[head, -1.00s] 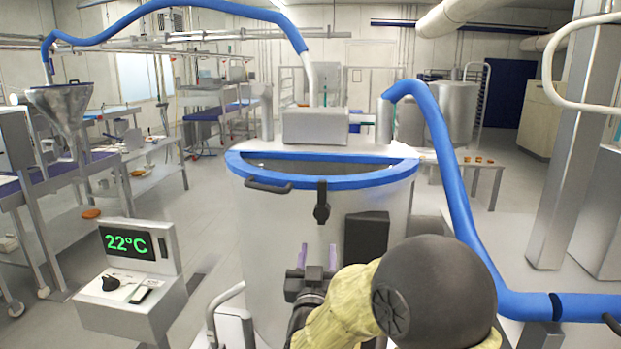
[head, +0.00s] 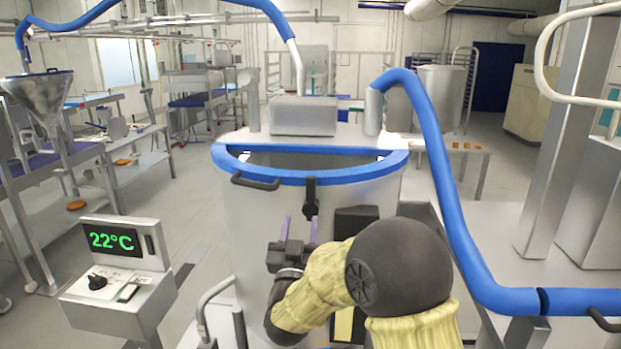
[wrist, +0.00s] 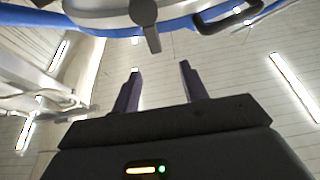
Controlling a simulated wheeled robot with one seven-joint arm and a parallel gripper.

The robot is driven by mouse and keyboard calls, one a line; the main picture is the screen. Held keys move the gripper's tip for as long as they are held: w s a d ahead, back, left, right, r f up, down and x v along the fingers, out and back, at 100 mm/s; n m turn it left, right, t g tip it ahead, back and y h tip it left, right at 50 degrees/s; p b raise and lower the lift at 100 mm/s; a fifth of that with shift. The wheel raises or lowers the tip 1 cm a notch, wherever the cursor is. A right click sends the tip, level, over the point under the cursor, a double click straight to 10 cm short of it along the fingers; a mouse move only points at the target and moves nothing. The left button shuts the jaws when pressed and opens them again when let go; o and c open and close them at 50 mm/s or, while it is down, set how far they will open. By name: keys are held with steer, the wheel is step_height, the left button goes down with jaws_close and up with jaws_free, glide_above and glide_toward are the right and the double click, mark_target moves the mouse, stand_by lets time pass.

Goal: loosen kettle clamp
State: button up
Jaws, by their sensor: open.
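The kettle (head: 270,215) is a large steel vessel with a blue rim (head: 300,178) in the middle of the head view. Its clamp (head: 311,196) is a dark piece hanging at the front of the rim. In the wrist view the clamp (wrist: 146,22) hangs at the top, a little left of centre. My gripper (head: 299,229) is in front of the kettle wall, just below the clamp, with two purplish fingers pointing up. In the wrist view my gripper (wrist: 159,80) has its fingers apart with nothing between them, and the clamp is beyond the fingertips.
A dark handle (head: 255,182) sticks out from the rim left of the clamp. A black box (head: 355,219) is on the kettle front at right. A control box reading 22°C (head: 118,240) stands at left. A blue hose (head: 440,170) runs down the right side.

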mark_target(311, 186)
steer(key=p+x, duration=0.2)
steer(key=x, duration=0.2)
steer(key=d+p+x, duration=0.1)
steer(key=p+x, duration=0.1)
steer(key=x, duration=0.2)
steer(key=p+x, duration=0.2)
steer(key=x, duration=0.2)
steer(key=shift+w+d+r, duration=0.15)
steer(key=shift+w+d, duration=0.1)
steer(key=shift+w, duration=0.05)
steer(key=shift+w+a+r, duration=0.15)
steer(key=shift+w, duration=0.15)
steer(key=shift+w+a+p, duration=0.15)
steer(key=shift+a+p, duration=0.15)
steer(key=shift+a, duration=0.05)
steer(key=shift+d, duration=0.2)
steer(key=shift+c, duration=0.8)
jaws_close()
steer(key=shift+d, duration=0.2)
